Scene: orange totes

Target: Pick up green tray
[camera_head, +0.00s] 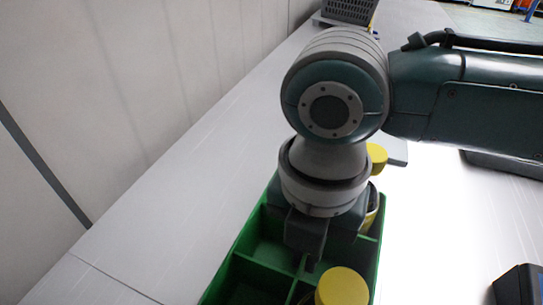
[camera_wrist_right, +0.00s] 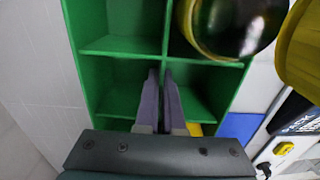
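The green tray (camera_head: 262,250) is a divided box on the pale surface, at the bottom middle of the head view. It also shows in the right wrist view (camera_wrist_right: 112,45) with several compartments. My right gripper (camera_head: 308,262) points down into the tray. In the wrist view its two fingers (camera_wrist_right: 161,75) are close together, one on each side of a thin green divider, and look shut on it. A dark jar (camera_wrist_right: 228,22) stands in one compartment. My arm hides part of the tray's far end. My left gripper is not in view.
Yellow-lidded containers (camera_head: 342,287) stand at the tray's right side, one rising near my gripper. A pale wall (camera_head: 130,90) runs along the left. A grey crate (camera_head: 348,10) is at the back. A dark device (camera_head: 518,287) sits at the lower right. The surface left of the tray is clear.

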